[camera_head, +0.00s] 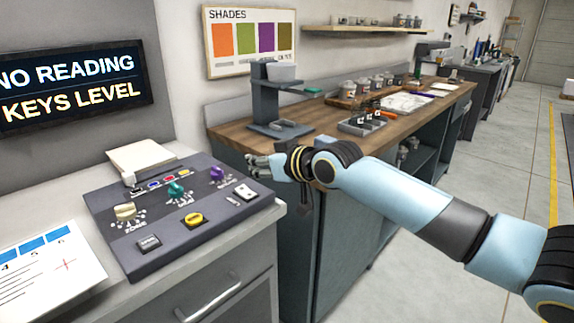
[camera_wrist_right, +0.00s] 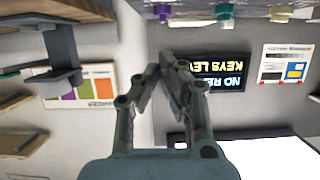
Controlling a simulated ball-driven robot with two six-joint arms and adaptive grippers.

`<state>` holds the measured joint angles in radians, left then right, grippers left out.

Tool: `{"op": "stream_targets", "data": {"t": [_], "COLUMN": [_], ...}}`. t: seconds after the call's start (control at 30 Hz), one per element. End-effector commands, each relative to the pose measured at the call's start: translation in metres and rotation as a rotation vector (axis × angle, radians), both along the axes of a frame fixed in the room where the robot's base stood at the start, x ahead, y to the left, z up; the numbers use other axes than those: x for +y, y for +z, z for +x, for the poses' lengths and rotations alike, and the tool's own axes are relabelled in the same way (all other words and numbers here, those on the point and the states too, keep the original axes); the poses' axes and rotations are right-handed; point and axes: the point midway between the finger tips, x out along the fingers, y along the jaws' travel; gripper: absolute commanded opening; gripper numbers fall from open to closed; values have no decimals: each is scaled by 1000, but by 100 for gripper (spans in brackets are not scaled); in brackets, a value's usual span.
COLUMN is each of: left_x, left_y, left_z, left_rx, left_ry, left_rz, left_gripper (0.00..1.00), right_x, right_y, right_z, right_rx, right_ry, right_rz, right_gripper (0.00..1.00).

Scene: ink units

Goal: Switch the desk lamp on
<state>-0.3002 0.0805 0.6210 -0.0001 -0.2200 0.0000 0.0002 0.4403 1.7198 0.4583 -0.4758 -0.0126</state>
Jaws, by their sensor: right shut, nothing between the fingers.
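A dark control panel (camera_head: 180,240) sits on the grey counter at the left. It carries a cream knob (camera_head: 125,212), a teal knob (camera_head: 176,190), a purple knob (camera_head: 217,174), a yellow button (camera_head: 194,219), a black key (camera_head: 148,243) and a white switch (camera_head: 245,190). No thing in view is clearly marked as the desk lamp or its switch. My right gripper (camera_head: 254,164) is shut and empty, just past the panel's right far corner. It also shows shut in the wrist view (camera_wrist_right: 166,62), which is upside down. My left gripper is out of view.
A wooden bench (camera_head: 325,142) with a grey stand (camera_head: 262,95) and a tray (camera_head: 368,124) lies behind my right arm. A dark display (camera_head: 70,85) hangs on the wall. A white card (camera_head: 40,275) lies left of the panel. The floor at right is clear.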

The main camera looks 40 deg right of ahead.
Motion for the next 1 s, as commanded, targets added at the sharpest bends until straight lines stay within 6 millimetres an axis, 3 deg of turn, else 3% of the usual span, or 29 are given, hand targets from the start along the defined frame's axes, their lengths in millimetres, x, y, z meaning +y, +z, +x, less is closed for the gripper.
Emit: {"op": "stream_targets", "data": {"t": [0.03,0.2,0.4,0.6,1.0], "left_x": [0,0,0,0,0], "left_y": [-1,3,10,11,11], "left_z": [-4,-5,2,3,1], "left_rx": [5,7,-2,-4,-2], "left_ry": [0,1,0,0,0], "left_rz": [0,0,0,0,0], "left_gripper": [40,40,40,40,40], "right_x": [-1,-4,-6,-6,-6], "right_y": [-5,-1,4,5,4], "right_z": [-18,-57,-85,-94,-94], "right_rx": [10,12,9,8,7], "right_ry": [4,4,2,2,2], "right_rz": [-9,-8,-6,-2,-2], "right_gripper": [0,0,0,0,0]}}
